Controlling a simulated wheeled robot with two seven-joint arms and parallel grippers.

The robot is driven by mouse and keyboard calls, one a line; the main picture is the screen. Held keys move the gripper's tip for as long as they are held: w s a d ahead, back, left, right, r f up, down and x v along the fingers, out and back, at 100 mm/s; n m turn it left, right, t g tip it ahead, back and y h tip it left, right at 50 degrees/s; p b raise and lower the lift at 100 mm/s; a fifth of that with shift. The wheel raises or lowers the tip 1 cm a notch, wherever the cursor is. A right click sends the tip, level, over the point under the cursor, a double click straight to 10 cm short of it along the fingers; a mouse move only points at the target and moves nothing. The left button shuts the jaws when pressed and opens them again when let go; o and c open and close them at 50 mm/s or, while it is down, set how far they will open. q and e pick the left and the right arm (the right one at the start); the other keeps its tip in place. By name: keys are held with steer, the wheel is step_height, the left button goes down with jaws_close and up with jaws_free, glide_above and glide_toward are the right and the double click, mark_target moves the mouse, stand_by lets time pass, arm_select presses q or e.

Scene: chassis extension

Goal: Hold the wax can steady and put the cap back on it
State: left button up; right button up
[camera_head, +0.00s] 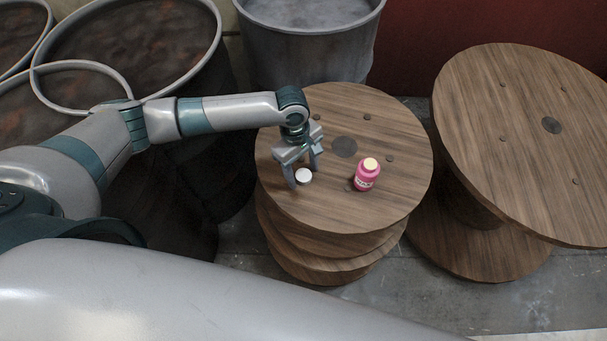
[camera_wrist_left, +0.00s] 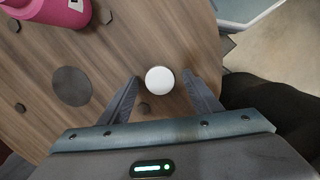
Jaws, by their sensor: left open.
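The wax can (camera_head: 366,178) is a pink bottle-shaped can with a pale yellow top, standing upright on the wooden spool table. Part of it shows at the upper left of the left wrist view (camera_wrist_left: 52,10). The white round cap (camera_head: 304,176) lies on the same table, left of the can. In the left wrist view the cap (camera_wrist_left: 159,80) sits between the fingertips. My left gripper (camera_head: 303,175) is open, pointing down, with one finger on either side of the cap and visible gaps. My right gripper is not in view.
The spool table (camera_head: 400,150) has bolt heads and a dark centre disc (camera_head: 344,147). A larger tilted spool (camera_head: 510,110) stands at the right. Metal drums (camera_head: 305,45) stand behind and at the left. The tabletop around the can is clear.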

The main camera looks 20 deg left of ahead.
mark_target(303, 174)
arm_select(q)
steer(key=c, duration=1.1)
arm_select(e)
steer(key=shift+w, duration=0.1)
